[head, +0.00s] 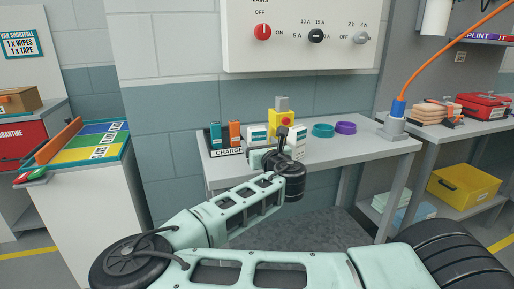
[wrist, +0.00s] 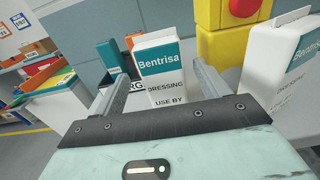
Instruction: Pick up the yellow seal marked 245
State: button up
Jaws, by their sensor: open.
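I cannot make out a yellow seal marked 245 in either view. My gripper (wrist: 158,72) is open, its two fingers pointing at a white and teal Bentrisa dressing box (wrist: 165,72), which shows between them. I cannot tell whether the fingers reach around the box or touch it. In the head view my arm reaches over the grey bench (head: 355,151), and its wrist hides part of the boxes there.
A yellow block with a red button (head: 285,121) stands behind the boxes, and a second Bentrisa box (wrist: 277,75) is at right. Teal (head: 323,130) and purple (head: 345,128) rings lie on clear bench. A charger (head: 226,151) holds teal and orange items.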

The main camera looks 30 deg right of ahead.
jog(key=shift+b+x, duration=0.35)
jog(key=shift+x, duration=2.4)
jog(key=shift+d, duration=0.1)
jog(key=c, duration=1.1)
